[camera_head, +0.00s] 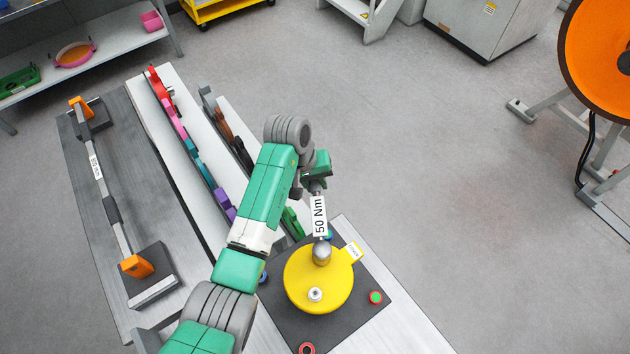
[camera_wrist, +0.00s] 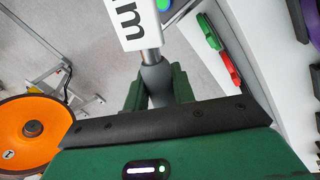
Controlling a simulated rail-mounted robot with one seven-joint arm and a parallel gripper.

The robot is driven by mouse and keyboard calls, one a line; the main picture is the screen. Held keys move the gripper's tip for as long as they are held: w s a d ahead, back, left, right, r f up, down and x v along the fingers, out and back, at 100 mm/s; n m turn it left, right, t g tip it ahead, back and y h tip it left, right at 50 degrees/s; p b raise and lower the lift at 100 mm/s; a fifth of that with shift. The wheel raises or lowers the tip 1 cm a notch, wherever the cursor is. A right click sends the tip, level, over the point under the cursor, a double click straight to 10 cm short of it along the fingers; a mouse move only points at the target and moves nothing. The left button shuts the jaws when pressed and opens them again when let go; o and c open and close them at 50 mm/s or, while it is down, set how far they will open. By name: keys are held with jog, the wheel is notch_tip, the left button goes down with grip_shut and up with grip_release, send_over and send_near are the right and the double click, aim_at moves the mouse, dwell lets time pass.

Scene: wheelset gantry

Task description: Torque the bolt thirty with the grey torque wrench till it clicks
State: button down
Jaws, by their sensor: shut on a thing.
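My gripper (camera_head: 316,172) is shut on the handle of the grey torque wrench (camera_head: 321,252), which has a white "50 Nm" label. In the wrist view, my gripper (camera_wrist: 157,92) closes around the grey handle (camera_wrist: 156,75), and the label (camera_wrist: 133,22) is partly cut off. In the head view, the round grey wrench head is over the back part of a yellow disc (camera_head: 298,278). It hides what is under it, so I cannot tell whether it sits on a bolt. A small yellow-white tag (camera_head: 353,252) is beside it, too small to read.
The disc is on a dark plate (camera_head: 352,318) with coloured round pieces around it; a silver bolt-like piece (camera_head: 315,294) is on the disc. A long wrench (camera_head: 112,205) rests in orange holders at left. Coloured tools fill racks (camera_head: 165,130) behind my arm.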

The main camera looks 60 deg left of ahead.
jog(key=shift+w+d+m, duration=0.7)
jog(key=shift+w+m, duration=0.1)
jog(key=shift+w, duration=0.25)
jog(key=shift+w+p+v, duration=0.15)
jog(key=shift+p+v, duration=1.1)
jog(key=shift+p, duration=0.2)
jog(key=shift+w+p+v, duration=0.15)
jog(key=shift+p+v, duration=1.15)
jog(key=shift+p, duration=0.1)
jog(key=shift+d+r, duration=0.1)
